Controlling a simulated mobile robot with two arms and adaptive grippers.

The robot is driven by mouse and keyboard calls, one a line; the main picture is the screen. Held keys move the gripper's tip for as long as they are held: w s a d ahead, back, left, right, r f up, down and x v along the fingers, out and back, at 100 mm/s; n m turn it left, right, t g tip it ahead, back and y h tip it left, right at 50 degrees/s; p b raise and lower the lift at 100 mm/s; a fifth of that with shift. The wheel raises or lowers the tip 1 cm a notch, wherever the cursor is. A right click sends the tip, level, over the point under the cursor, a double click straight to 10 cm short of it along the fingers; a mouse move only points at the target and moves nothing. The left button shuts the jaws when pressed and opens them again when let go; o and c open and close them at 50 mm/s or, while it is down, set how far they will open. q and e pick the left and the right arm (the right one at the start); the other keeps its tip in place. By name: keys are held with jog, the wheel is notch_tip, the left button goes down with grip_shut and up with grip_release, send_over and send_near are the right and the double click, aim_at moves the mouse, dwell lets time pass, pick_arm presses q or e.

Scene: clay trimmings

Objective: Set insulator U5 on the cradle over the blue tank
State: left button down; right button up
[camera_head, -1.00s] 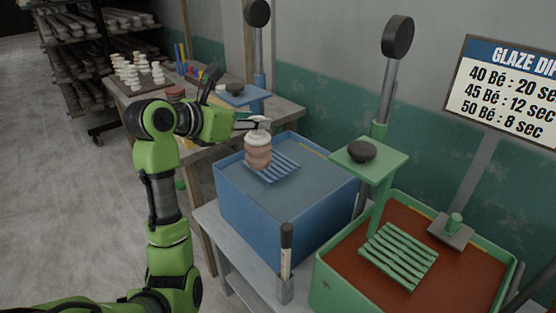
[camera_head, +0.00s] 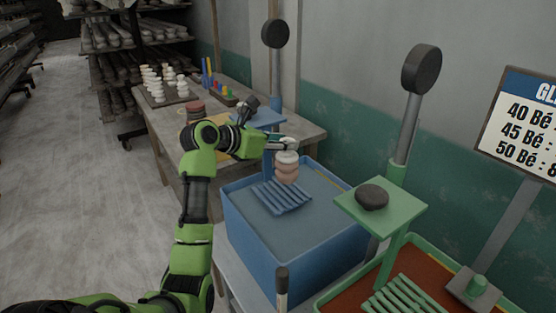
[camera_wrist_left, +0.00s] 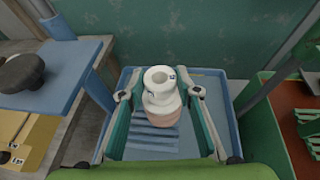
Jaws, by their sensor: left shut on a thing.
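The insulator (camera_head: 287,171) is a ribbed piece with a white top and pinkish-brown lower rings. My left gripper (camera_head: 288,146) is shut on its upper part and holds it upright. In the left wrist view the insulator (camera_wrist_left: 159,112) sits between the two fingers, with a small dark mark on its white top, too small to read. The blue slatted cradle (camera_head: 275,199) lies over the blue tank (camera_head: 262,243). My right gripper is not in view.
A blue post with a platform and dark knob (camera_wrist_left: 22,72) stands close left of the gripper. A green stand (camera_head: 385,204) and a green tank with reddish glaze (camera_head: 335,292) are at the right. A wooden table (camera_head: 303,134) is behind.

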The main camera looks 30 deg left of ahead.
pick_arm(q)
jog(key=a+f, duration=0.1)
jog(key=w+a+f, duration=0.1)
jog(key=w+f, duration=0.1)
jog(key=f, duration=0.1)
jog(key=shift+a, duration=0.4)
jog(key=f, duration=0.4)
jog(key=shift+w+a+p, duration=0.1)
jog(key=shift+a+p, duration=0.1)
jog(key=shift+p, duration=0.2)
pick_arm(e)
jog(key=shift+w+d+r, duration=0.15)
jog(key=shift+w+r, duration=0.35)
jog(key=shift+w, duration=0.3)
pick_arm(q)
jog(key=c, duration=1.5)
grip_release()
jog(key=shift+f, duration=0.1)
jog(key=b+v, duration=0.1)
jog(key=v, duration=1.1)
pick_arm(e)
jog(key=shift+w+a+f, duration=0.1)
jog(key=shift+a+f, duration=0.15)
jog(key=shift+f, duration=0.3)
